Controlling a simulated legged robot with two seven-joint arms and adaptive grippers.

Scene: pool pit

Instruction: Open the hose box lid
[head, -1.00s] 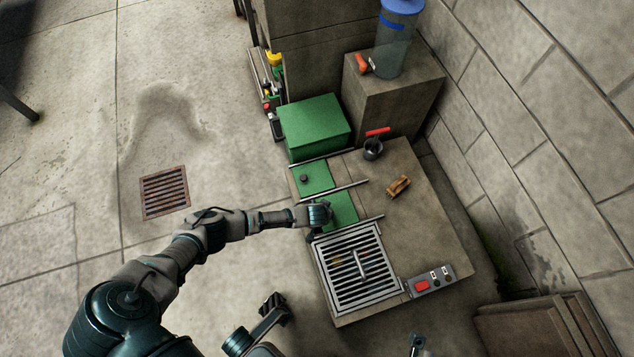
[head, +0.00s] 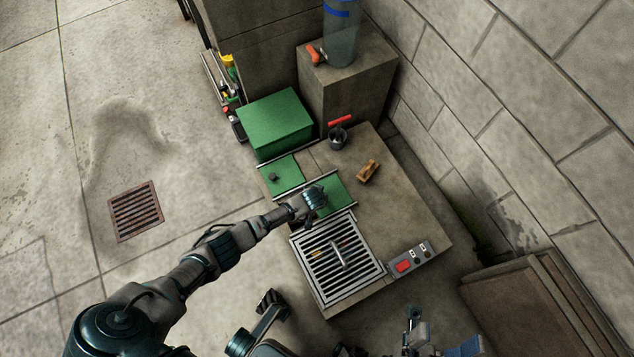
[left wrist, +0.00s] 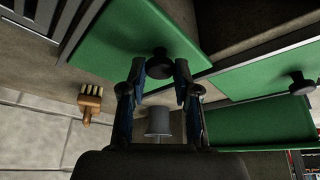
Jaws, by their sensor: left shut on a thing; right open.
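Two flat green panels lie between metal rails on the concrete deck. The one beside the grate (head: 339,188) is partly hidden by my left arm. The other (head: 287,166) carries a dark knob (head: 273,177). In the left wrist view, the nearer green panel (left wrist: 120,30) has a black round knob (left wrist: 158,61) between my left gripper's fingers (left wrist: 158,78). That gripper is shut on the knob; the panel lies flat. A larger closed green box (head: 275,118) stands behind. I cannot tell which is the hose box. My right gripper (head: 271,300) is open and empty.
A metal grate (head: 310,270) with a handle and a control box (head: 408,262) with a red button lie in front. A stone wall bounds the right; the floor at left is open.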

